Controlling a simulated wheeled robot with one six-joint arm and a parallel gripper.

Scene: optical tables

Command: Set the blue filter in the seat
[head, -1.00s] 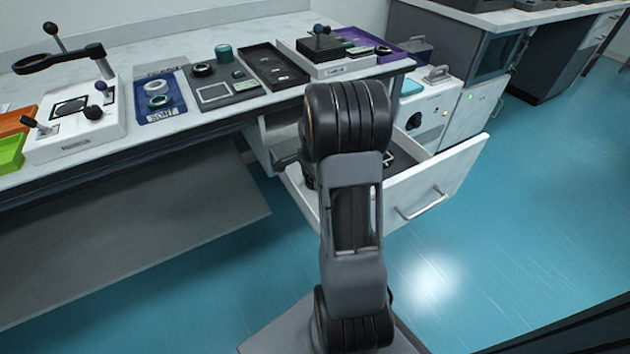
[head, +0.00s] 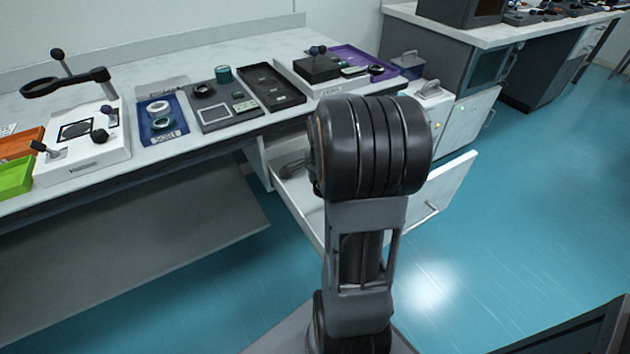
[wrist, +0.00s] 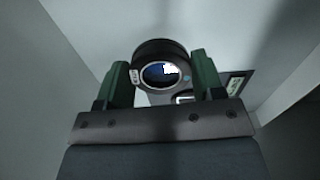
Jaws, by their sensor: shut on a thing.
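In the wrist view my gripper (wrist: 159,60) is shut on a round filter (wrist: 157,75) with a thick black rim and a dark blue, shiny face. A green finger presses on each side of it, and a small pale label shows on the rim. Pale walls on both sides look like the inside of the open drawer (head: 455,190). In the head view my arm hides the filter and the fingertips. A white fixture (head: 115,150) with a dark square window and black knobs stands on the bench at left. I cannot tell which part is the seat.
On the bench (head: 265,35) are a blue tray (head: 178,132) with rings, a grey plate (head: 240,118), a black tray (head: 292,99) and a purple tray (head: 388,72). Orange (head: 20,143) and green (head: 14,178) bins stand at far left. The floor at right is clear.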

